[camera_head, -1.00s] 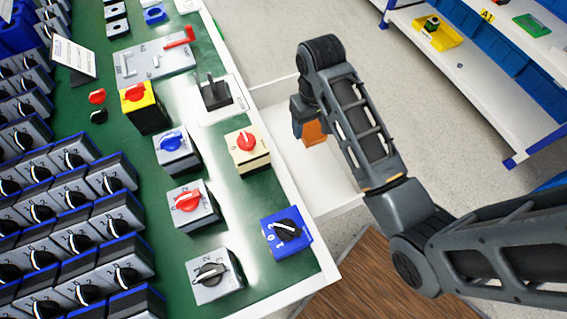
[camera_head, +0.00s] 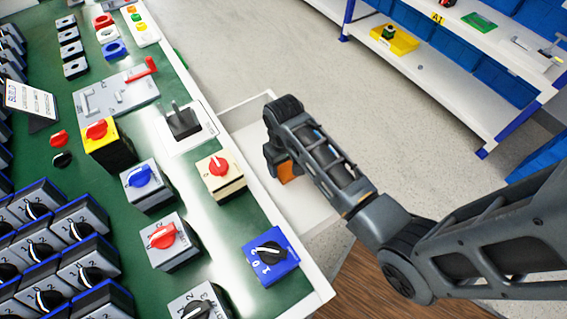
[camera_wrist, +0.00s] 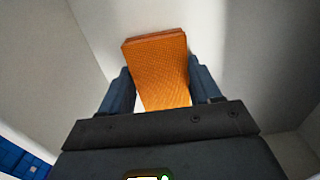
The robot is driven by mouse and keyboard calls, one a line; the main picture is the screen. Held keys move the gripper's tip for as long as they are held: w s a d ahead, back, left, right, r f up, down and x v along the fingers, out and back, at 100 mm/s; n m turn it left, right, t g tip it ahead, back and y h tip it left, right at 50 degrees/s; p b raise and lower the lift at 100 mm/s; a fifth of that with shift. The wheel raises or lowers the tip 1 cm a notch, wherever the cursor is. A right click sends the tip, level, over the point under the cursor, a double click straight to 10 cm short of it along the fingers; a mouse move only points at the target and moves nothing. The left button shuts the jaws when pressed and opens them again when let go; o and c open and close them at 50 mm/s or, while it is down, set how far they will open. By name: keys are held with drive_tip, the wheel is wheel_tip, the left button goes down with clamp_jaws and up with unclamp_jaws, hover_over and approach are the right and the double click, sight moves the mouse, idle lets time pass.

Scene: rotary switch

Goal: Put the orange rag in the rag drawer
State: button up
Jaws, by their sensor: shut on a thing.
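The orange rag (camera_wrist: 160,70) is between the two dark blue fingers of my gripper (camera_wrist: 163,90) in the wrist view, with white drawer surfaces around it. In the head view a small part of the orange rag (camera_head: 287,171) shows beside my gripper (camera_head: 277,160), over the open white drawer (camera_head: 308,205). The drawer sticks out from the workbench's right side. My gripper is shut on the rag. My arm hides part of the drawer, and I cannot tell whether the rag touches the drawer bottom.
The green workbench (camera_head: 95,150) on the left carries several rotary switches, such as a blue one (camera_head: 271,256) near its edge. A white shelf (camera_head: 470,100) with blue bins stands at the upper right. The floor between is clear.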

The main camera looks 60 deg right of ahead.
sight(284, 165)
drive_tip(key=shift+f, duration=0.1)
drive_tip(key=o, duration=1.1)
wheel_tip(284, 165, up, 12)
drive_tip(key=shift+r+p, duration=0.15)
drive_tip(key=shift+p, duration=0.55)
